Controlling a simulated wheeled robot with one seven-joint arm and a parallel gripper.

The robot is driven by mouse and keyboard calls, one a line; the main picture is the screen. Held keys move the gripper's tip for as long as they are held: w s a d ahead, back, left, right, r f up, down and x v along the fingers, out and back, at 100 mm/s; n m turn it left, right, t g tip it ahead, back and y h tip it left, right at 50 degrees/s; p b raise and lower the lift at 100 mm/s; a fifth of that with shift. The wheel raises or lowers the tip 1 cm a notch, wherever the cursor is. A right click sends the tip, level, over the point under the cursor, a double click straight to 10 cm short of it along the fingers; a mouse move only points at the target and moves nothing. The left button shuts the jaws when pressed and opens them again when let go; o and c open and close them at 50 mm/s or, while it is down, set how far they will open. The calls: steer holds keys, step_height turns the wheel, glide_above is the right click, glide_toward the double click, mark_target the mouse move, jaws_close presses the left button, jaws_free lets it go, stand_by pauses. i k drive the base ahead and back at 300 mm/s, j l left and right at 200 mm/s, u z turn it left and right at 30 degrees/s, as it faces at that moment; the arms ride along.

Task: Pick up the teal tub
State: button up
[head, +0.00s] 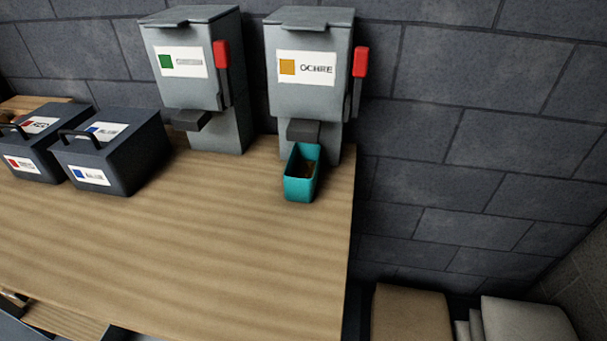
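The teal tub (300,189) is a small open-topped rectangular container. It stands upright on the wooden table near the right edge, under the spout of the grey dispenser labelled OCHRE (305,98). Some brownish-orange content shows inside it, too small to make out clearly. My gripper is not in view.
A second grey dispenser (203,128) with a green label stands to the left. Two dark handled boxes, one with red labels (36,141) and one with blue labels (118,164), sit farther left. The front of the wooden table (210,240) is clear. A block wall is behind.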

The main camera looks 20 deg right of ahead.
mark_target(301, 173)
steer(key=i+j, duration=0.1)
steer(key=j, duration=0.3)
steer(key=i+j, duration=0.1)
steer(key=j, duration=0.25)
steer(key=i+j, duration=0.1)
steer(key=j, duration=0.3)
steer(key=i+j, duration=0.1)
steer(key=j, duration=0.3)
steer(key=i+j, duration=0.15)
steer(key=j, duration=0.25)
steer(key=i+j, duration=0.1)
steer(key=j, duration=0.25)
steer(key=i+l, duration=0.3)
steer(key=u, duration=0.05)
